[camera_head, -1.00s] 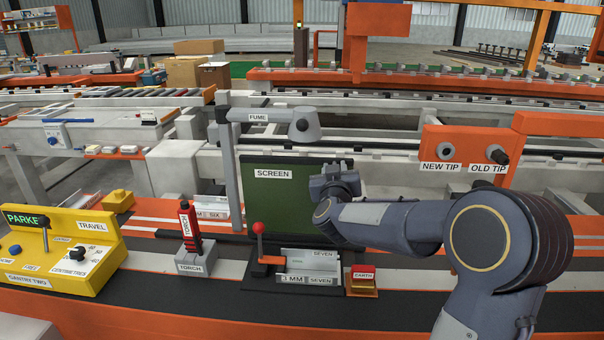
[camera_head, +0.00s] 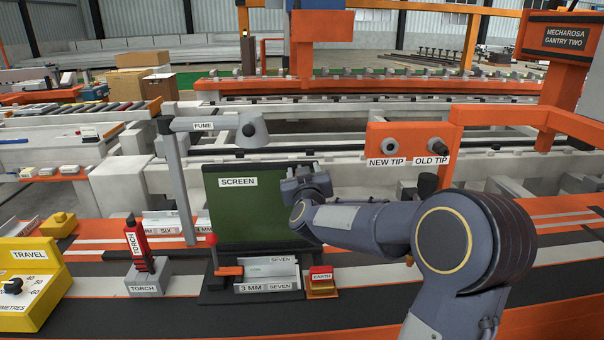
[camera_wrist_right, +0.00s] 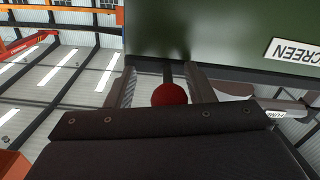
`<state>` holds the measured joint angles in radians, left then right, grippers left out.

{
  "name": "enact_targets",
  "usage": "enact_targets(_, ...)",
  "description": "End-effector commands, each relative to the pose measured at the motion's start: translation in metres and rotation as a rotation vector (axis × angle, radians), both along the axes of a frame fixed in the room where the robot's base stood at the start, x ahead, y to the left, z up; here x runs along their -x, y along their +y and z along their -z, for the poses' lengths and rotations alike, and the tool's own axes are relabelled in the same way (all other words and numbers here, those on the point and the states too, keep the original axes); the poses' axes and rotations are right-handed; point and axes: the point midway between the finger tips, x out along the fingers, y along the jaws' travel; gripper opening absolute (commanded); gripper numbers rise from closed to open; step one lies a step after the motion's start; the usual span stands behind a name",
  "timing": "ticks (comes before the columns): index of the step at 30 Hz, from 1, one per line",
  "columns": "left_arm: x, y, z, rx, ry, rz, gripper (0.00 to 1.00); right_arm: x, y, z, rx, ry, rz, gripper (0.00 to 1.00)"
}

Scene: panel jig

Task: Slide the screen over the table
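The dark green screen (camera_head: 245,215), labelled SCREEN, stands upright behind the jig at the middle of the table (camera_head: 390,309). My right gripper (camera_head: 299,172) is in front of the screen's right part. In the right wrist view, the screen (camera_wrist_right: 205,35) fills the top right. There, the right gripper's two fingers (camera_wrist_right: 160,82) are apart, with a red ball (camera_wrist_right: 169,95) between them. A gap shows left of the ball; I cannot tell whether the right finger touches it. My left gripper is not in view.
Left of the screen stand the fume arm post (camera_head: 175,175) and the red torch (camera_head: 137,245) in its holder. In front are the red-knobbed lever (camera_head: 211,240), a jig plate (camera_head: 270,268) and the earth block (camera_head: 321,282). The orange tip holder (camera_head: 408,150) is to the right.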

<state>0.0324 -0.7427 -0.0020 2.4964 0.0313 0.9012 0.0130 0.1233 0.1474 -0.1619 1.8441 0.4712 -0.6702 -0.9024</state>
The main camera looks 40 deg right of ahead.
Motion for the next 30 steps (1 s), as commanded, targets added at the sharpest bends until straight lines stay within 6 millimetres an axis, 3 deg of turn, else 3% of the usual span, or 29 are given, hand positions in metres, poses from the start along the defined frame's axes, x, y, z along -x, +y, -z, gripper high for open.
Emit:
enact_targets(8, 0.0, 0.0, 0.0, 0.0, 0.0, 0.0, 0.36, 0.005, 0.006, -0.001, -0.002, -0.001, -0.004, 0.48)
enact_targets(21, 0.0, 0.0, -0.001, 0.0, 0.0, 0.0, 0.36, 0.06, 0.041, -0.001, 0.0, -0.001, -0.002, 0.48)
enact_targets(30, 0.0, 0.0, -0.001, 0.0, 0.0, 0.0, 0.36, 0.065, 0.044, 0.0, 0.0, 0.0, -0.001, 0.48)
